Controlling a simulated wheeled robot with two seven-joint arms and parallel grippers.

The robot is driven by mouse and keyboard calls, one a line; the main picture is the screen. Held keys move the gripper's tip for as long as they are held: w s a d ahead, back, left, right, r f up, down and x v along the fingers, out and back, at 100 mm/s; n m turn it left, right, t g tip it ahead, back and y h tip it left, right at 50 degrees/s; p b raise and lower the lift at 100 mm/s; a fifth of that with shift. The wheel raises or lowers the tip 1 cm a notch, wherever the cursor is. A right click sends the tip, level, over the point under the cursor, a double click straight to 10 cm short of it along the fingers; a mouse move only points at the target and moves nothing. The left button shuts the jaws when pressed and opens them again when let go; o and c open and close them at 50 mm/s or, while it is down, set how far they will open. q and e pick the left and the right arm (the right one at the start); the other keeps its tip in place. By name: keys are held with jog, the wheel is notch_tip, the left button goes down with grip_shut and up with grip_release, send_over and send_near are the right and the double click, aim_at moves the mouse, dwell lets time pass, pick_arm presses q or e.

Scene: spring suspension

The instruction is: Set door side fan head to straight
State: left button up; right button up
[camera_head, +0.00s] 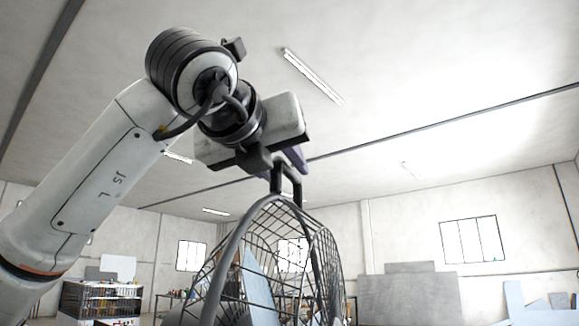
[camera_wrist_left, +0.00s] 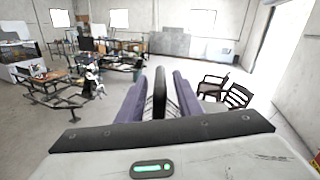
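The fan head, a round wire cage with a dark rim (camera_head: 228,262), fills the lower middle of the head view. A dark bracket-shaped handle (camera_head: 297,188) stands on top of it. My left gripper (camera_head: 292,158) is above the fan head, with its fingers at the handle's top. In the left wrist view, the purple fingers of my left gripper (camera_wrist_left: 160,98) stand apart, one on each side of the dark handle (camera_wrist_left: 159,92). Gaps show between the handle and both fingers. The fan's lower part is out of view. My right gripper is not in view.
Two dark chairs (camera_wrist_left: 224,91) stand on the floor at the right in the left wrist view. Cluttered workbenches (camera_wrist_left: 105,52) stand at the back left. A shelf unit (camera_head: 98,300) stands at the lower left in the head view. Open floor surrounds the fan.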

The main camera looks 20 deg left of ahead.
aim_at(290, 174)
pick_arm(q)
jog(key=shift+w+p, duration=0.3)
jog(key=shift+w, duration=1.3)
grip_shut()
